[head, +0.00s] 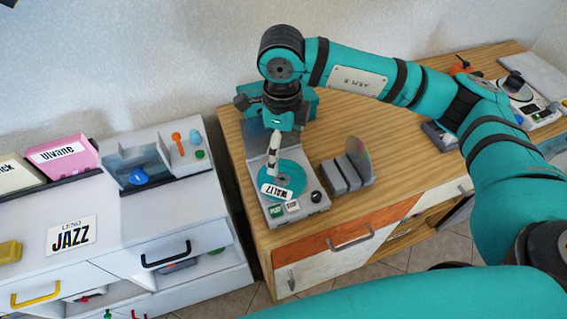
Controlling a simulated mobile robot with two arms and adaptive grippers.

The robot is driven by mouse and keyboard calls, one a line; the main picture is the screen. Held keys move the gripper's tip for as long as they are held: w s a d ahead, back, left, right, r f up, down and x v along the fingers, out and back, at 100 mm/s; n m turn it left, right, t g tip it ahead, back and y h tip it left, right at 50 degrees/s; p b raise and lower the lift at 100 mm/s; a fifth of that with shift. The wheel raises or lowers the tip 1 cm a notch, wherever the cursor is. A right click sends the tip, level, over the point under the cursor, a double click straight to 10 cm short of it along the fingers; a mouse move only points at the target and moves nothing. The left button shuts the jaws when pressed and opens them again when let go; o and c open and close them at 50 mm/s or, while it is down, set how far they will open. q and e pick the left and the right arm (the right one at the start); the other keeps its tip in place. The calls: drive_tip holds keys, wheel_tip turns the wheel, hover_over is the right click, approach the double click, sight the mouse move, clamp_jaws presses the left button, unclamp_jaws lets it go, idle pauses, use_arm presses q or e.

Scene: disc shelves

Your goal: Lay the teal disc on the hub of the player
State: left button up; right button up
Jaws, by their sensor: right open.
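The teal disc (291,173) lies flat on the player (315,207), with a white WALTZ label at its front left. The player stands on the wooden cabinet, with a PLAY and a STOP button at its front edge. The hub is hidden under the disc and my gripper. My right gripper (276,138) points down from above, over the back part of the disc. It is open, and the disc lies below it. Whether its fingertips touch the disc cannot be told. My left gripper is not in view.
A grey rack (345,175) with a shiny disc stands just right of the player. The wooden cabinet (236,150) has an orange drawer front (330,240). A white cabinet (140,215) with a JAZZ label and several sleeves stands left. More devices stand at far right.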

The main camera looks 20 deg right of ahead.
sight(284, 176)
wheel_tip(284, 176, down, 10)
drive_tip(key=shift+w+r+p, duration=0.1)
drive_tip(key=shift+w+p, duration=0.05)
drive_tip(key=shift+p, duration=0.65)
drive_tip(key=c, duration=1.5)
drive_tip(key=shift+s+d, duration=0.1)
drive_tip(key=shift+s, duration=0.1)
clamp_jaws()
